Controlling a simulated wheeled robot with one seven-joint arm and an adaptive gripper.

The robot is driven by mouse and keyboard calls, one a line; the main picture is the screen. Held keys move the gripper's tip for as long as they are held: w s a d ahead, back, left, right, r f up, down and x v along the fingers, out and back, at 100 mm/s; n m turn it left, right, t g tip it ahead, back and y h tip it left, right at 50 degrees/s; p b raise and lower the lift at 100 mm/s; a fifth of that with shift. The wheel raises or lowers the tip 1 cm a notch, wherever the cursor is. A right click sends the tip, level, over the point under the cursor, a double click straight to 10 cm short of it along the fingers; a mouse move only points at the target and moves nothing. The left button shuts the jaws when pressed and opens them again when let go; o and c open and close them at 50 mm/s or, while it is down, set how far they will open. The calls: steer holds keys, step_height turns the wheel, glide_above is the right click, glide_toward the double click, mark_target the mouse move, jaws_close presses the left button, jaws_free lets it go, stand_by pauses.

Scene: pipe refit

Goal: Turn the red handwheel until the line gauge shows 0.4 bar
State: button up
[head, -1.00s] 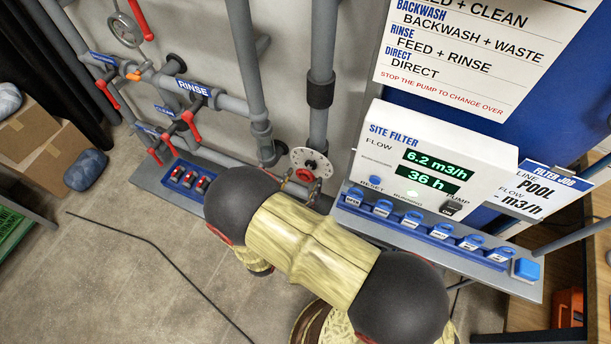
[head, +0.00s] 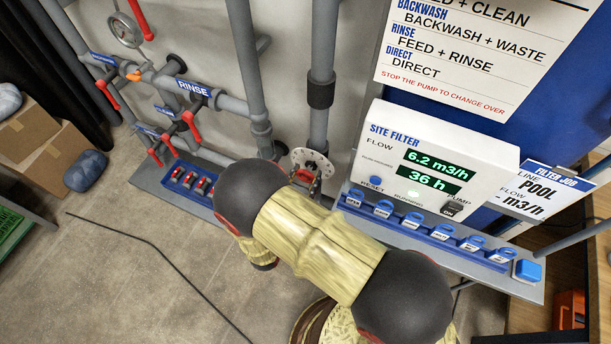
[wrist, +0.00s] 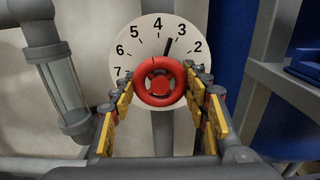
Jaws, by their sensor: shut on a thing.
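The red handwheel (wrist: 161,82) sits in the middle of the wrist view, in front of a white numbered dial (wrist: 132,48). A dark pointer on the dial stands between 3 and 4. My gripper (wrist: 162,84) has its yellow-padded fingers on both sides of the handwheel and is shut on it. In the head view the dial (head: 313,160) shows beyond my arm, and the handwheel is mostly hidden. A round grey-rimmed piece (head: 125,30) at the upper left may be the line gauge; I cannot read any value on it.
The site filter box (head: 430,165) reads 6.2 m3/h and 36 h. A shelf of blue tags (head: 440,231) lies below it. Grey pipes with red levers (head: 190,122) stand left of the dial. A clear tube (wrist: 66,92) is left of my gripper. A cable (head: 160,255) crosses the floor.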

steer(key=c, duration=0.5)
steer(key=shift+o, duration=0.2)
steer(key=shift+r+n+p, duration=0.15)
steer(key=shift+n+p, duration=0.75)
steer(key=shift+p, duration=0.1)
steer(key=shift+n+p, duration=0.65)
steer(key=shift+n, duration=0.35)
steer(key=o, duration=1.1)
steer(key=shift+o, duration=0.3)
steer(key=v, duration=1.2)
steer(key=shift+f, duration=0.2)
